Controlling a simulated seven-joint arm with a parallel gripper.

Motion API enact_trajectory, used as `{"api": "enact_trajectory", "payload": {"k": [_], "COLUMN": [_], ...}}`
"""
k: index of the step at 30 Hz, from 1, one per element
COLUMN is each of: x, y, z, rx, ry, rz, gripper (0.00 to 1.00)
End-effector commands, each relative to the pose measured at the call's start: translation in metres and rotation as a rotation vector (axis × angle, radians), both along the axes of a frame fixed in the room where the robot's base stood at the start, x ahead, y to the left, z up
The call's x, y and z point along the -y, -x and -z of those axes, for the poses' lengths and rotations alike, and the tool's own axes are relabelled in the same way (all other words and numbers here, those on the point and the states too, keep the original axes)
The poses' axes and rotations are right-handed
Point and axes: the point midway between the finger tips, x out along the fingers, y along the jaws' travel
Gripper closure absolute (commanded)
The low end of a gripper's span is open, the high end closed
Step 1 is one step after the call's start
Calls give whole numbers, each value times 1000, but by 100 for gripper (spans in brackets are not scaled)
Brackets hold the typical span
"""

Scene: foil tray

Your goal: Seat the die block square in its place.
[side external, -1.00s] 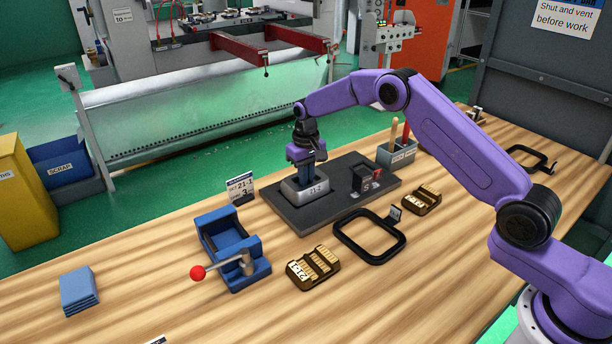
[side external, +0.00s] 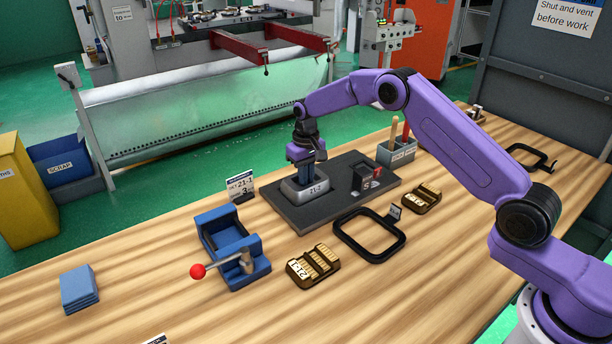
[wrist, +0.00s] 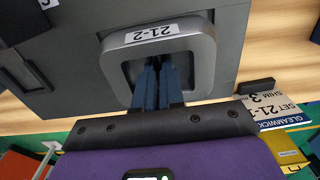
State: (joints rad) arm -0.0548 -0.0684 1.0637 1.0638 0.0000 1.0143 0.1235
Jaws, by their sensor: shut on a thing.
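The grey die block (side external: 290,192), labelled 21-2, is at the left end of a dark base plate (side external: 298,221). It looks roughly in line with the plate, but I cannot tell if its underside is fully down. My gripper (side external: 306,172) points down over the block's middle. In the wrist view, the gripper's blue fingers (wrist: 157,84) are close together and reach into the hollow of the block (wrist: 205,58). What they pinch inside is hidden.
A small black block with a red part (side external: 365,178) stands on the plate's right side. A blue clamp fixture (side external: 229,250), brass pieces (side external: 313,265) (side external: 421,199) and a black frame (side external: 370,236) lie nearby. A card (side external: 241,186) reading 21-1 stands behind the plate.

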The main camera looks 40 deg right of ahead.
Motion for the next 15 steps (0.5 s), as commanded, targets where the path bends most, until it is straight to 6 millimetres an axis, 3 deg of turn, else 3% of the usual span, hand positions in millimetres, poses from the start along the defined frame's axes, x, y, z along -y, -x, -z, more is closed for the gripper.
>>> {"api": "enact_trajectory", "payload": {"k": [1, 3, 15], "x": [0, 0, 0], "y": [-1, -1, 0], "z": [-2, -2, -2], "rx": [5, 5, 2], "ry": [-1, -1, 0], "rz": [0, 0, 0], "gripper": [100, 79, 79]}}
